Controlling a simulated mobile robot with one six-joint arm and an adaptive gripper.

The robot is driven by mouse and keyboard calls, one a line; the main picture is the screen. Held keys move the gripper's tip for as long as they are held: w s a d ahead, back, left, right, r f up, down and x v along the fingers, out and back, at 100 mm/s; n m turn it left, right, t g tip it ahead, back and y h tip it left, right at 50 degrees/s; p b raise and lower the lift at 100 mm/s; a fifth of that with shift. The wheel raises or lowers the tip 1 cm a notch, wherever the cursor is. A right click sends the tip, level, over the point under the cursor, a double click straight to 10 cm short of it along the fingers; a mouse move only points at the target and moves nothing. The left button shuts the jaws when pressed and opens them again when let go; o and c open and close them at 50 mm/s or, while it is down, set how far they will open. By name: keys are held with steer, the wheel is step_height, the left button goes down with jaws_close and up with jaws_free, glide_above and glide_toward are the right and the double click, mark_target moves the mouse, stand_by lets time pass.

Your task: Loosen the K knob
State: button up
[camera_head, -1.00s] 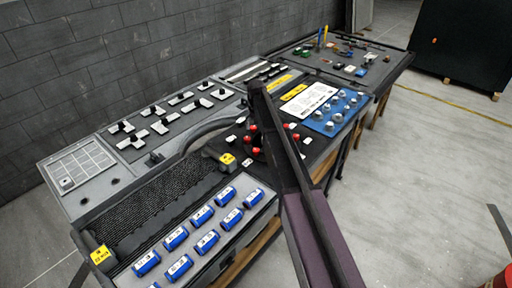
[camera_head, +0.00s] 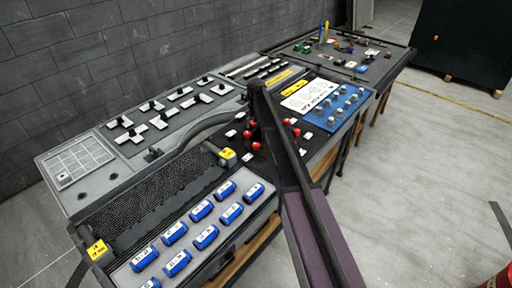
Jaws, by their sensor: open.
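My dark arm with purple lower covers rises from the bottom and crosses the middle of the picture. I cannot make out my gripper's fingertips. No letter K can be read, so I cannot tell which knob is the K knob. A blue panel (camera_head: 342,106) with several small pale round knobs (camera_head: 346,98) lies to the right of my arm. Several red knobs (camera_head: 256,145) stand on a black panel (camera_head: 232,143) around my arm, which hides part of that panel. Blue labelled cylinders (camera_head: 205,236) lie in rows on the near grey panel.
A black and white lever panel (camera_head: 165,112) and a gridded panel (camera_head: 75,163) lie along the wall. A far table (camera_head: 392,72) holds small parts.

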mark_target(256, 144)
steer(key=shift+f+b, duration=5.3)
steer(key=shift+f, duration=0.3)
steer(key=c, duration=1.2)
